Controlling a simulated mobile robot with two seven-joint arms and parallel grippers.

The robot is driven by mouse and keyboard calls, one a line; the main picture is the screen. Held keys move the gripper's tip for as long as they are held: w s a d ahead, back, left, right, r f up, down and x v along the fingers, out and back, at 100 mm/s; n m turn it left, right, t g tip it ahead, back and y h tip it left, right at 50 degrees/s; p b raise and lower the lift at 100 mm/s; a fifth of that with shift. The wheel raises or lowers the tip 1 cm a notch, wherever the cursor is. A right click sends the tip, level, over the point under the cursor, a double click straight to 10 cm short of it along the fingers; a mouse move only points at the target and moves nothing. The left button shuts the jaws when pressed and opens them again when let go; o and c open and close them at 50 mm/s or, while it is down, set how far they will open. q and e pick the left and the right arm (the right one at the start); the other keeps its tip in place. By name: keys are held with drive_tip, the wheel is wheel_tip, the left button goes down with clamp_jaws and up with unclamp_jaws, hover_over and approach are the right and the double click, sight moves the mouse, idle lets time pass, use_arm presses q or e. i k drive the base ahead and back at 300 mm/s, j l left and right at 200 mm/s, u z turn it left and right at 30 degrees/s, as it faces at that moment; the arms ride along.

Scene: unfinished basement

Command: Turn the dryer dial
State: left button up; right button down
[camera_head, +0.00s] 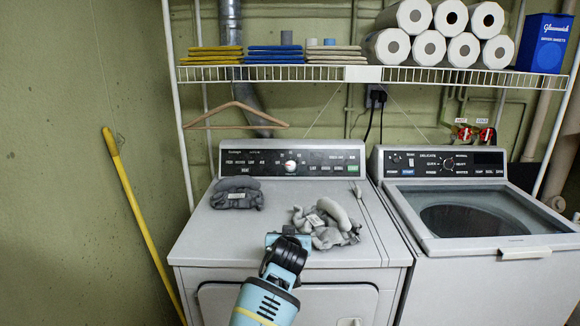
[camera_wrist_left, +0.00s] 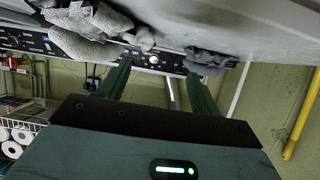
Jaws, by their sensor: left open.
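The dryer (camera_head: 190,240) is the white machine on the left, with a black control panel (camera_head: 240,160) along its back. The dryer dial (camera_head: 290,165) is a small light round knob near the middle of that panel. My left gripper (camera_head: 287,240) is over the front of the dryer top, in front of the dial and apart from it. In the left wrist view, which looks upside down, the dial (camera_wrist_left: 153,59) appears between the two green fingers of the open left gripper (camera_wrist_left: 158,68). Nothing is held. My right gripper is not in view.
Dark folded cloth (camera_head: 237,193) and a crumpled grey cloth (camera_head: 325,225) lie on the dryer top, either side of the gripper. A washer (camera_head: 490,265) stands on the right. A wire shelf (camera_head: 420,76) with towels and paper rolls hangs above. A yellow pole (camera_head: 140,220) leans left.

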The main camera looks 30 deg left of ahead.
sight(290, 166)
drive_tip(key=i+j, duration=0.5)
drive_tip(key=i, duration=0.2)
drive_tip(key=i+j, duration=0.5)
drive_tip(key=i, duration=0.15)
